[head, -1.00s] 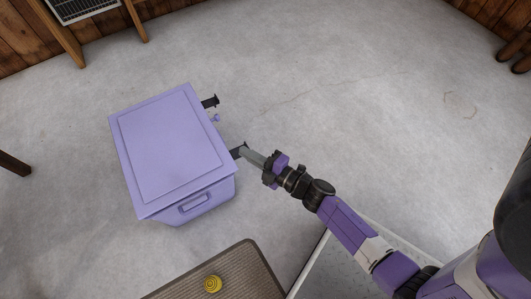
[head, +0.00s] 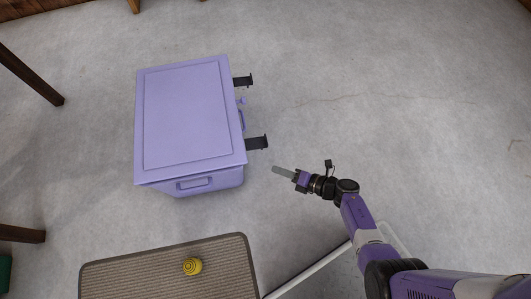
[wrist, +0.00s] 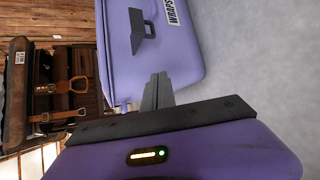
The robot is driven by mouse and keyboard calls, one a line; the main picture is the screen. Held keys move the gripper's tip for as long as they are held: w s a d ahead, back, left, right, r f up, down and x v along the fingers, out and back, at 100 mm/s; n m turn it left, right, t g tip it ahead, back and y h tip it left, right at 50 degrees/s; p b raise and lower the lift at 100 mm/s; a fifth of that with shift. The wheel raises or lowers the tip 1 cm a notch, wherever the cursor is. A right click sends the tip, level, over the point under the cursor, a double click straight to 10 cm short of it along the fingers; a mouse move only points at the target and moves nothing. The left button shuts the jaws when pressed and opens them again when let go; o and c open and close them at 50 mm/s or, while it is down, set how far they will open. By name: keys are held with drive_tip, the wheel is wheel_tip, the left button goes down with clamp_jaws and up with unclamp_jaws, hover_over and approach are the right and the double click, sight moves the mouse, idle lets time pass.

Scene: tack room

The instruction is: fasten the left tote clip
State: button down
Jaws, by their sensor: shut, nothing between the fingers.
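A lilac tote with its lid on (head: 190,115) stands on the floor in the head view. Two black clips stick out from its right side: a far one (head: 243,81) and a near one (head: 257,143). Both stand out from the wall, not lying flat on it. My gripper (head: 276,169) is shut and empty, just below and right of the near clip, with a gap between them.
A brown ribbed mat (head: 130,272) with a yellow striped ball-like object (head: 192,266) lies in front of the tote. Wooden legs stand at the left. The concrete floor (head: 370,100) right of the tote is clear. Tack with straps (wrist: 55,90) hangs in the wrist view.

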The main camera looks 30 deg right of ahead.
sight(256, 144)
drive_tip(key=w+a+f+b, duration=0.1)
drive_tip(key=w+b, duration=0.3)
drive_tip(key=w, duration=0.5)
drive_tip(key=shift+f, duration=0.6)
drive_tip(key=shift+w+a, duration=0.1)
